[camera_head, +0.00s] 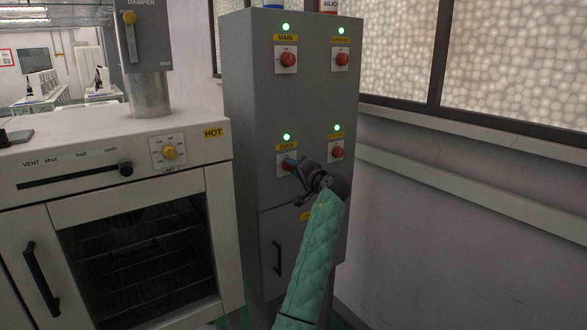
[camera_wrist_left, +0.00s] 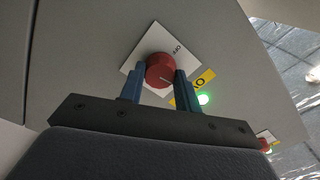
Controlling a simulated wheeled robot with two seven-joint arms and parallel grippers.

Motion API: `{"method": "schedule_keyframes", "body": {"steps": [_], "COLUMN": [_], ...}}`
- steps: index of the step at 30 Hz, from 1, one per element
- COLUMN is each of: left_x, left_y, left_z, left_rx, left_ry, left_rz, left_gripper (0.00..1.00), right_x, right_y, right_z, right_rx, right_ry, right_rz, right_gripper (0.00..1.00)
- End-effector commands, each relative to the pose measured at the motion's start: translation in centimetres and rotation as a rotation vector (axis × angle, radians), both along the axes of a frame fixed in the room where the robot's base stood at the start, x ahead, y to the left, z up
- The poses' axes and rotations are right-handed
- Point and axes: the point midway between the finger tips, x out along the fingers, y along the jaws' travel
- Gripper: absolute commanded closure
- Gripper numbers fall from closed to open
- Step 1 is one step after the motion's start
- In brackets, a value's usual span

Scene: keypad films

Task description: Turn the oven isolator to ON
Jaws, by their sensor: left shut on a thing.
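The oven isolator is a red rotary knob on a white plate, under the yellow OVEN label (camera_head: 286,147) on the grey cabinet (camera_head: 246,110). In the head view my left gripper (camera_head: 297,168) covers much of it. In the left wrist view the red knob (camera_wrist_left: 160,70) sits between the two blue fingers of my left gripper (camera_wrist_left: 158,84), which is shut on it. A white line on the knob points roughly toward the yellow label. The green lamp (camera_head: 286,137) above the label is lit. My right gripper is not in view.
Other red isolators stand close by: MAIN (camera_head: 287,60), one at upper right (camera_head: 341,60) and one at lower right (camera_head: 336,152). Their lamps are lit green. A white oven (camera_head: 190,184) stands left of the cabinet. A wall (camera_head: 450,215) is at right.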

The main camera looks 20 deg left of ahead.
Motion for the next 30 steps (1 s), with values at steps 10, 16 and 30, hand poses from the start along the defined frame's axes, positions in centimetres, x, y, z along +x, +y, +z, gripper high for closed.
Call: {"method": "schedule_keyframes", "body": {"steps": [10, 16, 30], "left_x": [0.0, 0.0, 0.0], "left_y": [-0.1, -0.1, -0.1], "left_z": [0.2, 0.1, 0.1], "left_rx": [0.090, 0.104, 0.105], "left_ry": [0.111, 0.130, 0.132], "left_rz": [-0.002, -0.002, -0.003], "left_gripper": [0.90, 0.90, 0.48], "right_x": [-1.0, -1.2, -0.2], "right_y": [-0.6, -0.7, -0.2], "right_z": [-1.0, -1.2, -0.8], "right_rx": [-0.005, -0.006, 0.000], "right_ry": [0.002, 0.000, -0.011], "right_rz": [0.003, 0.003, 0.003], "right_gripper": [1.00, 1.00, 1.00]}}
